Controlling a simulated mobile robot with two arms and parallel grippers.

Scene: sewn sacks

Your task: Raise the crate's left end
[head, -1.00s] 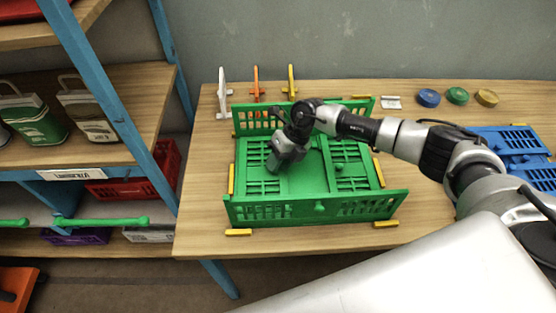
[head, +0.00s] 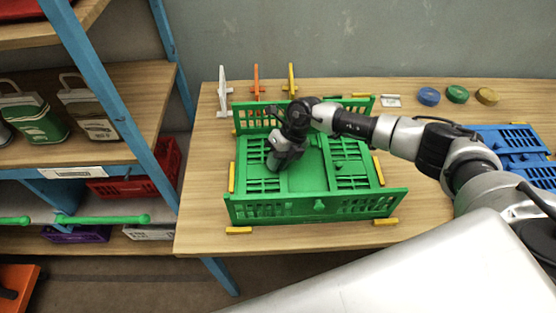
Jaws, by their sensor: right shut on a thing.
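The green crate (head: 300,209) stands on the wooden table with its near and far long sides upright. Its left end panel (head: 262,185) lies folded down flat inside. Its right end panel (head: 352,168) also lies flat, with a small knob showing. My right gripper (head: 275,167) reaches in over the left end panel, pointing down. It is shut on a part of that panel, but its own body hides the part between the fingers. My left gripper is not in view.
Yellow blocks (head: 238,230) sit around the crate. White, orange and yellow stands (head: 256,84) are behind it. Blue, green and yellow discs (head: 457,94) lie at the back right, near a blue folded crate (head: 510,140). A blue-framed shelf (head: 105,95) stands left.

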